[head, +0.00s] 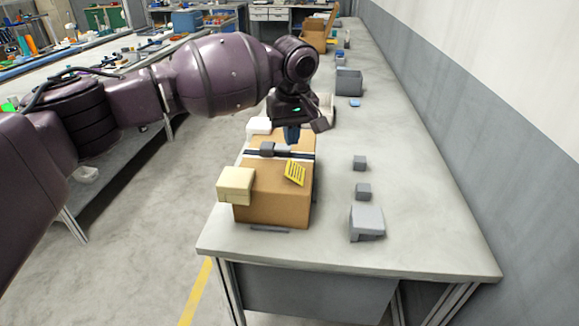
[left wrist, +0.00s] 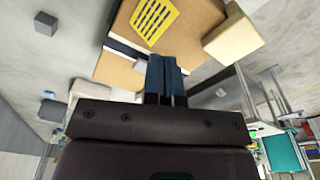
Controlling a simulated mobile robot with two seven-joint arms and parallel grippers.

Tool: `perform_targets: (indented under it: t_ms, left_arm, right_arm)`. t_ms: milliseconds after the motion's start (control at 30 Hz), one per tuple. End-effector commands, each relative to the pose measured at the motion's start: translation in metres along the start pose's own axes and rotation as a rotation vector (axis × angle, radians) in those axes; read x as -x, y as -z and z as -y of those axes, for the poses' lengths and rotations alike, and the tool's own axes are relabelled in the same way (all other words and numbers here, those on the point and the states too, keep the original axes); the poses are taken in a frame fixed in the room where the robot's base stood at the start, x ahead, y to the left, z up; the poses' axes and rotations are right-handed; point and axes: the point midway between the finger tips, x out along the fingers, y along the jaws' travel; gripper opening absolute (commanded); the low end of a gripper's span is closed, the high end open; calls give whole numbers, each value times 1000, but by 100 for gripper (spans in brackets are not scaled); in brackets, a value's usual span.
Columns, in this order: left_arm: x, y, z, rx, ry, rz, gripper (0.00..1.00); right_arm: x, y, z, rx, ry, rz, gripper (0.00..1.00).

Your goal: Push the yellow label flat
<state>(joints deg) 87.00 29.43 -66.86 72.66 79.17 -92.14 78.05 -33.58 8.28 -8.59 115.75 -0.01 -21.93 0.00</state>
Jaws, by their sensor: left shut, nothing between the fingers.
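The yellow label (head: 295,173) with dark lines is on the top of a brown cardboard box (head: 262,201) on the table, near its right side. It looks tilted up from the box top, though I cannot tell how far. The label also shows in the left wrist view (left wrist: 155,20), beyond the fingers. My left gripper (head: 292,135) is over the far part of the box, fingers pointing down. Its blue fingers (left wrist: 166,75) are shut with nothing between them and are apart from the label. My right gripper is not in view.
A cream block (head: 236,184) sits at the box's near left corner. A dark strap with a buckle (head: 268,149) crosses the box. Grey blocks (head: 366,220) stand to the right on the table (head: 420,235). A grey bin (head: 349,82) is farther back.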

Motion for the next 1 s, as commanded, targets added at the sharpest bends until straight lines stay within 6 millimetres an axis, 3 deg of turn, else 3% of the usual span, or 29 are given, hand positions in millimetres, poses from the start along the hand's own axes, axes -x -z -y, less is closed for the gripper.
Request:
perform_targets:
  t_ms: [267,567,800,1000]
  left_arm:
    - [-7,0,0,-2,-1,1,0]
    - [-44,0,0,-3,1,8,0]
    - [-66,0,0,-3,1,6,0]
    - [-71,0,0,-2,0,2,0]
  right_arm:
    - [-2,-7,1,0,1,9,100]
    - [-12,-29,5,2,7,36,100]
    - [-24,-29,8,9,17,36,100]
    - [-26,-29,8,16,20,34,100]
